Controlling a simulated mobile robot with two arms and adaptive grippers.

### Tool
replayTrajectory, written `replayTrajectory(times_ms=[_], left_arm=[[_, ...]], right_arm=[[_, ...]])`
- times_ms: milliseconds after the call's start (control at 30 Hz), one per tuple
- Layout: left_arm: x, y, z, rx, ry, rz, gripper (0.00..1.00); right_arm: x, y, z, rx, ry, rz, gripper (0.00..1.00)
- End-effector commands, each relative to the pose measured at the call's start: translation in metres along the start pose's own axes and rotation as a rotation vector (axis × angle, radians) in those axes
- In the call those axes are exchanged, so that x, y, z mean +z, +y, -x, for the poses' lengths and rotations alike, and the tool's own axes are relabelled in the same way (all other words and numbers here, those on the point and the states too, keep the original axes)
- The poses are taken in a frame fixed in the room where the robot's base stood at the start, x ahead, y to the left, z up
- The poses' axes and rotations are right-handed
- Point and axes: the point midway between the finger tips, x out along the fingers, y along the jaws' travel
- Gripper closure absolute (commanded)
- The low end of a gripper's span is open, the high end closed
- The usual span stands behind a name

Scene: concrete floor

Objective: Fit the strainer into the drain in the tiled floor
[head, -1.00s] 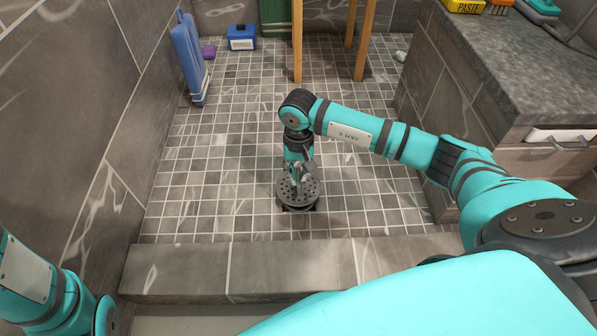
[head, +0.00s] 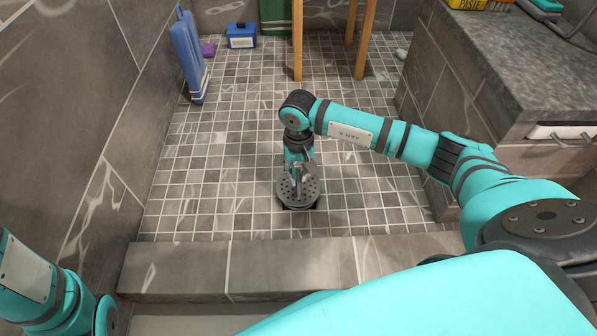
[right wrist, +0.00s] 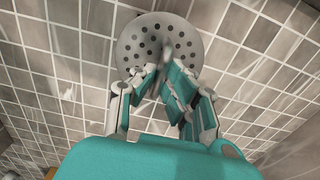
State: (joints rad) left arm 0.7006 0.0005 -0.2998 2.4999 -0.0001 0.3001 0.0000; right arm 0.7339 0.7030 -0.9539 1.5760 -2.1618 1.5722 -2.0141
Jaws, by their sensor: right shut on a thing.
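The strainer (head: 286,192) is a round grey metal disc with several holes. In the right wrist view the strainer (right wrist: 134,38) lies across the fingertips, with a thin upright part between them. My right gripper (head: 297,174) points down and is shut on the strainer from above. The drain (head: 313,207) shows as a dark opening in the tiled floor at the strainer's near edge; most of it is hidden under the disc. I cannot tell whether the disc touches the floor or hovers just above it. My left gripper is out of view; only part of the left arm shows.
A tiled ledge (head: 180,268) runs across the front. A blue panel (head: 189,58) leans on the left wall, near a blue box (head: 241,37). Wooden legs (head: 297,45) stand at the back, a stone counter (head: 500,60) at right. Floor around the drain is clear.

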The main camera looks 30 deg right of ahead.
Motion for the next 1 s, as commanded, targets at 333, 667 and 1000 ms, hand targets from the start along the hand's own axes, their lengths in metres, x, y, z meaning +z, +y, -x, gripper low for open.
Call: replayTrajectory(times_ms=[333, 667, 1000], left_arm=[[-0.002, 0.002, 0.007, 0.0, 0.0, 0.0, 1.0], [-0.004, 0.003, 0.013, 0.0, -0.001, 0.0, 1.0], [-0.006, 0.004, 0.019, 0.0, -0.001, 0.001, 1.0]], right_arm=[[0.0, 0.0, -0.009, 0.0, 0.0, 0.0, 1.0], [-0.001, 0.0, -0.018, 0.0, 0.0, -0.001, 1.0], [-0.001, 0.0, -0.026, 0.0, 0.001, -0.001, 1.0]])
